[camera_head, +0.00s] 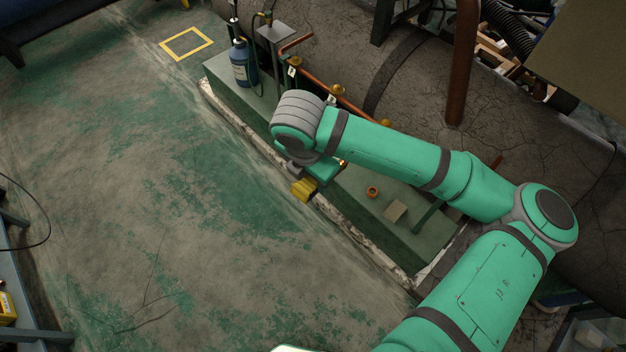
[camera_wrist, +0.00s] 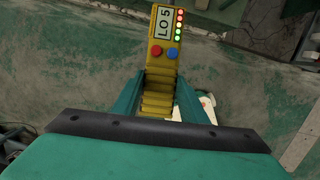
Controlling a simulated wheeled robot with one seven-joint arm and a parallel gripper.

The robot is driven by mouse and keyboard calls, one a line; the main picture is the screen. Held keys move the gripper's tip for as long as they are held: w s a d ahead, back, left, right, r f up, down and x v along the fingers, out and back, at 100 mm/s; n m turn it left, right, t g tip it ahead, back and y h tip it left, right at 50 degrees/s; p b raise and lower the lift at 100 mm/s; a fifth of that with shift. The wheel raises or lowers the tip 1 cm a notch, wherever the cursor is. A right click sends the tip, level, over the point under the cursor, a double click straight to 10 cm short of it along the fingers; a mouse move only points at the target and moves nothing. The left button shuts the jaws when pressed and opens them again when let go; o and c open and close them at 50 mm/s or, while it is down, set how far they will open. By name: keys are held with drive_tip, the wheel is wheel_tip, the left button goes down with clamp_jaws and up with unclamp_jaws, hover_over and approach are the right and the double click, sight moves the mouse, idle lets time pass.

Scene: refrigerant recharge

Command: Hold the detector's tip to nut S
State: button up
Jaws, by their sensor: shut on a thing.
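My gripper (camera_head: 306,180) is shut on a yellow detector (camera_head: 303,190), at the near edge of the green bench. In the wrist view, its teal fingers (camera_wrist: 160,98) grip the ribbed handle of the detector (camera_wrist: 164,50). The detector's face shows "LO 5", a red and a blue button, and a column of lit red and green lights. Its tip is not visible in either view. A copper pipe (camera_head: 312,79) with brass nuts (camera_head: 337,90) and small white tags runs along the bench behind my arm. The tag letters are too small to read, so I cannot tell which nut is S.
A blue bottle (camera_head: 241,64) stands at the bench's far left end by a grey post stand (camera_head: 275,35). A small orange-brown ring (camera_head: 372,192) and a tan block (camera_head: 395,211) lie on the bench right of my gripper. The floor on the left is mostly clear.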

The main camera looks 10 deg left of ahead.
drive_tip(key=shift+s+d+n, duration=0.2)
drive_tip(key=shift+s+n, duration=0.3)
drive_tip(key=shift+s, duration=0.1)
drive_tip(key=shift+w+d+f, duration=0.25)
drive_tip(key=shift+w+d, duration=0.1)
drive_tip(key=shift+w, duration=0.25)
drive_tip(key=shift+w+d+f, duration=0.25)
drive_tip(key=shift+w+d, duration=0.1)
drive_tip(key=shift+w, duration=0.2)
drive_tip(key=shift+w+d+f, duration=0.35)
drive_tip(key=shift+w+d, duration=0.05)
drive_tip(key=shift+d, duration=0.1)
drive_tip(key=shift+w+d+f, duration=0.25)
drive_tip(key=shift+w, duration=0.2)
drive_tip(key=shift+w+d+f, duration=0.2)
drive_tip(key=shift+w+d, duration=0.05)
drive_tip(key=shift+w, duration=0.15)
drive_tip(key=shift+s+a+r, duration=0.45)
drive_tip(key=shift+s+a, duration=0.15)
drive_tip(key=shift+s, duration=0.2)
drive_tip(key=shift+s+a+r, duration=0.5)
drive_tip(key=shift+s+a, duration=0.1)
drive_tip(key=shift+s, duration=0.25)
drive_tip(key=shift+s+a+r, duration=0.45)
drive_tip(key=shift+s+a, duration=0.15)
drive_tip(key=shift+s, duration=0.2)
